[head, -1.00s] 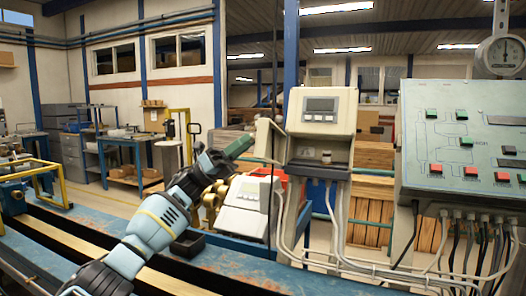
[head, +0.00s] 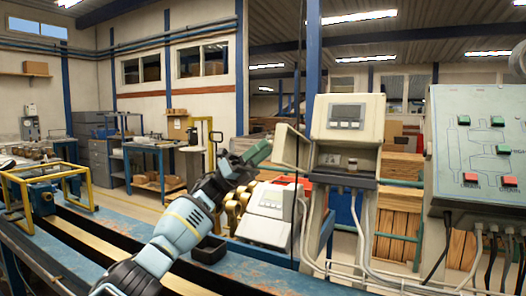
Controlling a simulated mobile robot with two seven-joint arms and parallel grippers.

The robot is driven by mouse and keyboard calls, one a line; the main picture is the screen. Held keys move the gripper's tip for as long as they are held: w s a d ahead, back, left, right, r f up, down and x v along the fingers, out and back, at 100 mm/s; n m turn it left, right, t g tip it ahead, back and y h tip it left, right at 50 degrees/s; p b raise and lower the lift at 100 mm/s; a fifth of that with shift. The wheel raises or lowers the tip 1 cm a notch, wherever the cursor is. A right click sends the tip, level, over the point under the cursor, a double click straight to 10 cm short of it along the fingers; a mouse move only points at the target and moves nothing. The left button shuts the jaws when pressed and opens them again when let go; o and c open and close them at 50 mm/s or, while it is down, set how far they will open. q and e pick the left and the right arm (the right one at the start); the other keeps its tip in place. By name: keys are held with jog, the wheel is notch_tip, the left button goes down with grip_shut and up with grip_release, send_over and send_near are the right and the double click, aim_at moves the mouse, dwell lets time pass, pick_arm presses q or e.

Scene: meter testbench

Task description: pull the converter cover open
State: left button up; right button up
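The converter (head: 347,124) is a beige box with a small display and buttons, mounted right of centre in the head view. Its beige cover (head: 291,147) stands swung out from the box's left side, with a gap visible between panel and box. My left gripper (head: 260,152), with green fingers, is just left of the cover at about the same height. Its tip appears close to the cover's outer edge; I cannot tell whether they touch. The finger opening is not visible from this angle. My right gripper is out of view.
A pale sloped meter unit (head: 267,213) and brass round parts (head: 236,203) sit below the gripper, with a small dark tray (head: 208,250) beside them. Grey cables (head: 366,235) hang under the converter. A button panel (head: 484,145) stands at the right. A yellow frame (head: 47,185) is at the left.

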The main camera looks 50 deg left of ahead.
pick_arm(q)
jog(key=shift+o, duration=0.9)
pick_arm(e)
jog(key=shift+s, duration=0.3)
pick_arm(q)
jog(key=b+v, duration=0.2)
jog(key=v, duration=0.5)
jog(key=shift+s+a+f, duration=0.2)
jog(key=shift+s+f, duration=0.05)
jog(key=shift+f, duration=0.05)
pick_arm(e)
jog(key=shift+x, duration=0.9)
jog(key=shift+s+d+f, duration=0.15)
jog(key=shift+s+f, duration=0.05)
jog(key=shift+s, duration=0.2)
pick_arm(q)
jog(key=shift+r, duration=0.1)
